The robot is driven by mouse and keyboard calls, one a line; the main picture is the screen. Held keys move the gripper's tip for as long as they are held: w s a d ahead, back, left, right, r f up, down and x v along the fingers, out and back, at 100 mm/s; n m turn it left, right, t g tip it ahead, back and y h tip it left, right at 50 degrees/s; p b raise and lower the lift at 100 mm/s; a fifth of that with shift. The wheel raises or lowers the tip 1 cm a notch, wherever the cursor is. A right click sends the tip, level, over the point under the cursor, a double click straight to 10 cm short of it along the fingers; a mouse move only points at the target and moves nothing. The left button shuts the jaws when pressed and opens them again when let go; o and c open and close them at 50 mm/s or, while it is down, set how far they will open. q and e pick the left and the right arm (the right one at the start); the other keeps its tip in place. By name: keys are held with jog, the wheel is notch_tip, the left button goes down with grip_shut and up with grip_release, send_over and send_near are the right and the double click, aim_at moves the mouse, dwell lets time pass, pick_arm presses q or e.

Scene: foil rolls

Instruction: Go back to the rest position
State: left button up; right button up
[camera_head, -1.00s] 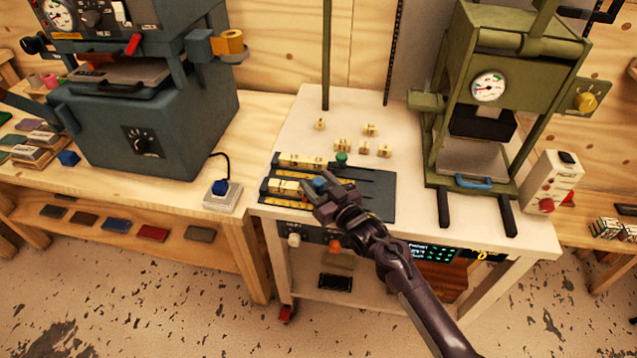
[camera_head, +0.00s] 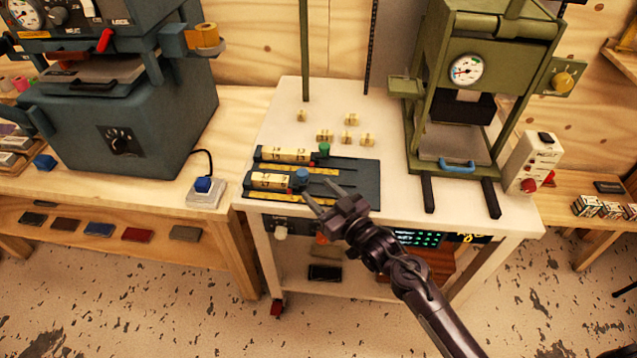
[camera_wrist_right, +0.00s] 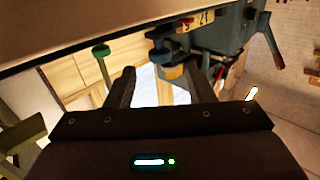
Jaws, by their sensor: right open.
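My right gripper (camera_head: 318,197) is open in the head view. Its fingers point up and left at the front edge of the dark composing board (camera_head: 352,180) on the white cart. No object shows between the fingers, which also appear in the right wrist view (camera_wrist_right: 160,92). Two rows of yellow blocks lie on the board: a back row (camera_head: 285,154) by a green knob (camera_head: 324,149) and a front row (camera_head: 268,180) by a blue knob (camera_head: 301,176). My left gripper is not in view.
Several loose yellow blocks (camera_head: 324,136) lie on the white cart top (camera_head: 283,115). A green press (camera_head: 470,90) stands at the right, with a white control box (camera_head: 530,163) beside it. A blue-grey press (camera_head: 125,120) stands on the wooden bench at the left.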

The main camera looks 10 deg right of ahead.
jog(key=shift+s+d+f+h, duration=0.1)
jog(key=shift+s+f+h, duration=0.1)
jog(key=shift+h, duration=0.1)
jog(key=s+d+m+g+h, duration=0.2)
jog(key=s+d+g+h, duration=0.3)
jog(key=s, duration=0.7)
jog(key=s+d+m+g+h, duration=0.25)
jog(key=s+d+g, duration=0.35)
jog(key=s, duration=0.7)
notch_tip(320, 180, down, 30)
jog(key=s+g, duration=0.2)
jog(key=g, duration=0.1)
jog(key=s+d+f+n, duration=0.1)
jog(key=s+d+f, duration=0.1)
jog(key=s+f, duration=1.5)
jog(key=shift+s+d+f+g+h, duration=0.3)
jog(key=shift+s+d+g+h, duration=0.1)
jog(key=shift+s, duration=0.7)
